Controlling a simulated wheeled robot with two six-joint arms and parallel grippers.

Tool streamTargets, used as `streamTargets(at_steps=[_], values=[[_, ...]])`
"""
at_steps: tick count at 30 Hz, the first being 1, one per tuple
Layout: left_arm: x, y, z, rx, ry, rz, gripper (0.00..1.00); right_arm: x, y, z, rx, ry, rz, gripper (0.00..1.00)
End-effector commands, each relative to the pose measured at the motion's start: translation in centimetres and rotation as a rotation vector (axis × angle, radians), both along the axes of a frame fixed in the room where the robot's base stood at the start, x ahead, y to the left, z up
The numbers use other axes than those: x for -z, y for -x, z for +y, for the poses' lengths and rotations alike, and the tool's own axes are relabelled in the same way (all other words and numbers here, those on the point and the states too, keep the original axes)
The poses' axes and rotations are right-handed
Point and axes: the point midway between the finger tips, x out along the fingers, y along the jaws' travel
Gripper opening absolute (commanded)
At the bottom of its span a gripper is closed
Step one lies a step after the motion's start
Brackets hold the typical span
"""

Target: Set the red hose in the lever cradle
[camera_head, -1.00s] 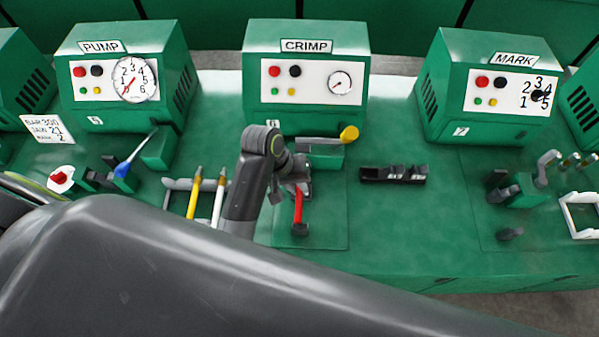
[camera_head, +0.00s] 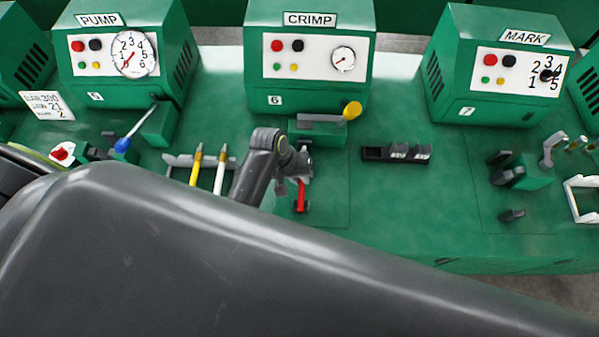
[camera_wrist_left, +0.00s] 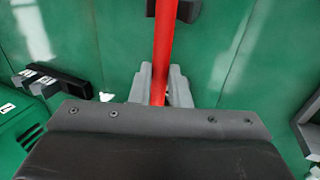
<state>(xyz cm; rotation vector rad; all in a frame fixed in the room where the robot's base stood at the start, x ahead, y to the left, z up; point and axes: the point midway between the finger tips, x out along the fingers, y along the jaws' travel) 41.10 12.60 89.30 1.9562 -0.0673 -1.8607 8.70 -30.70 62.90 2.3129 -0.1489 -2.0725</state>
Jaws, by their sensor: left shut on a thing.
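The red hose (camera_head: 301,196) is at the CRIMP station, its near end by a small dark block (camera_head: 302,207) on the bench. My left gripper (camera_head: 299,167) is shut around the hose and hides its far part. The wrist view shows the hose (camera_wrist_left: 164,45) running up from between the grey fingers (camera_wrist_left: 160,88). Just behind the gripper is a green block (camera_head: 317,134) with a grey lever and yellow knob (camera_head: 351,110). The gripper hides any cradle there, so I cannot tell whether the hose rests in it. My right gripper is not in view.
Yellow (camera_head: 196,165) and white (camera_head: 220,170) hoses lie on a rack left of the gripper. A dark slotted block (camera_head: 396,153) is to the right. The CRIMP machine (camera_head: 310,60) stands behind. My own arm covers the foreground.

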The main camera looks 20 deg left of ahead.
Motion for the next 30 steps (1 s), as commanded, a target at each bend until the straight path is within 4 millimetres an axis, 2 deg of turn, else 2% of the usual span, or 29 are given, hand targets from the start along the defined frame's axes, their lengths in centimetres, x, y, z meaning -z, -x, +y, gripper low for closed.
streamTargets(at_steps=[4, 14, 15, 20, 30], values=[[0.72, -0.04, 0.00, 0.000, 0.000, -0.001, 0.00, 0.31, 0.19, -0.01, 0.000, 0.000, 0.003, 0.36], [0.89, -0.01, -0.02, 0.000, 0.000, 0.000, 0.00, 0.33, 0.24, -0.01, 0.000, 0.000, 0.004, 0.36], [0.89, 0.00, -0.03, 0.000, 0.000, 0.001, 0.18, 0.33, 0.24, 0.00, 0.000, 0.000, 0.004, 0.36], [0.89, 0.00, -0.03, 0.000, 0.000, 0.000, 0.39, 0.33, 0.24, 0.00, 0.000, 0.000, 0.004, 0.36], [0.71, -0.01, 0.05, 0.000, 0.000, 0.000, 0.41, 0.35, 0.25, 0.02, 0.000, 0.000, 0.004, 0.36]])
